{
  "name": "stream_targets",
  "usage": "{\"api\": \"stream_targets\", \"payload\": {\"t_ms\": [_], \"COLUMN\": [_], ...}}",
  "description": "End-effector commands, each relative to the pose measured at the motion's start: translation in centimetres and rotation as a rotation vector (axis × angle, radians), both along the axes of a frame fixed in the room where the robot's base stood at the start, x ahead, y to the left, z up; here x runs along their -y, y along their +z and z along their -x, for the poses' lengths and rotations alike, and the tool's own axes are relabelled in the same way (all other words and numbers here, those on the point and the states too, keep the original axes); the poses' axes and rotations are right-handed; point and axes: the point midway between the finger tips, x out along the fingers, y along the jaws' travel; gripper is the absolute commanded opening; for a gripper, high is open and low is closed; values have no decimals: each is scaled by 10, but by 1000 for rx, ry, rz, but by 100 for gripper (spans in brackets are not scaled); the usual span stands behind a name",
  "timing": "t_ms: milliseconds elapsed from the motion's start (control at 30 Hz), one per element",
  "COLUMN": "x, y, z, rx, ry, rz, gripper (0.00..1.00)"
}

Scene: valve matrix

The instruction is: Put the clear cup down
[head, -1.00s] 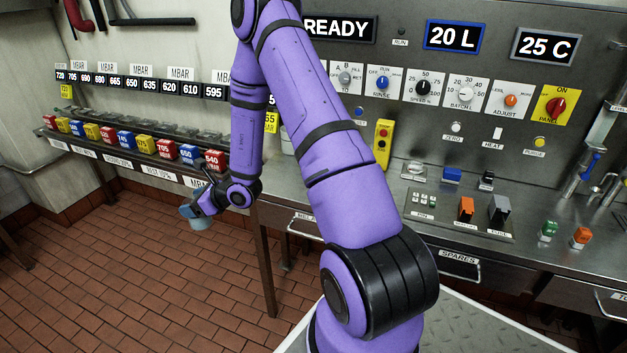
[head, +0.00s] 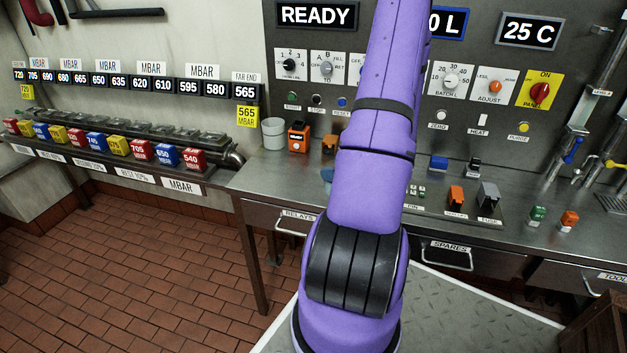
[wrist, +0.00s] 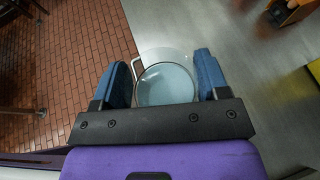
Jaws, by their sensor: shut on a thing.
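The clear cup (wrist: 165,86) is a see-through round vessel with a pale blue bottom, seen from above in the wrist view. My gripper (wrist: 162,65) has its two blue fingers on either side of the cup and is shut on it. The cup overlaps the edge of the steel bench (wrist: 215,35) in the wrist view, with floor on its left. I cannot tell the gap between cup and bench. In the head view my arm hides the cup and most of the gripper; the bench (head: 255,180) shows left of my arm.
A white canister (head: 273,134) and an orange device (head: 298,137) stand at the back left of the bench. Orange and grey switches (head: 488,196) stand right of my arm. A rack of coloured blocks (head: 120,145) runs along the left wall. Bare bench shows between them.

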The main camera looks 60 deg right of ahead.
Motion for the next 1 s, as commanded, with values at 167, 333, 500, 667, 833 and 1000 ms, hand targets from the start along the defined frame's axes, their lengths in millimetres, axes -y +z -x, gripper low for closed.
{"api": "stream_targets", "payload": {"t_ms": [167,333,500,667,833,1000], "x": [4,12,28,43,56,61], "y": [4,2,-2,-5,-8,-10], "z": [24,6,-31,-65,-94,-106], "rx": [0,2,2,1,1,0], "ry": [-31,-29,-30,-29,-32,-32], "rz": [0,2,4,2,2,0], "gripper": [35,35,35,35,35,35]}}
